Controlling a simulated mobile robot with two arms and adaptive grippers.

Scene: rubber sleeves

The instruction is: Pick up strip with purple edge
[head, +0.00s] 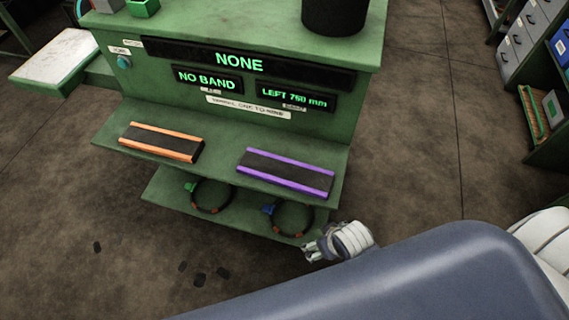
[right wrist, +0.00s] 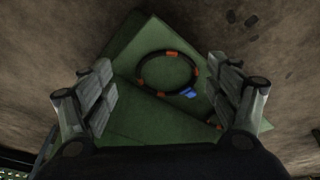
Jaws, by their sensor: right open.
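The strip with purple edges (head: 287,171) lies flat on the right part of the green stand's upper shelf. Its middle is dark, with a purple band along each long side. I cannot make it out in the right wrist view. My right gripper (head: 315,247) is in front of the stand's lower right corner, below and right of the strip and apart from it. In the right wrist view its two fingers (right wrist: 160,78) are spread wide with nothing held between them. My left gripper is not in view.
A strip with orange edges (head: 160,141) lies left on the same shelf (head: 222,157). The lower shelf holds a ring with a green tag (head: 190,186) and one with a blue tag (head: 268,209). The blue tag (right wrist: 187,93) shows between my fingers. A dark round container (head: 334,15) stands on top.

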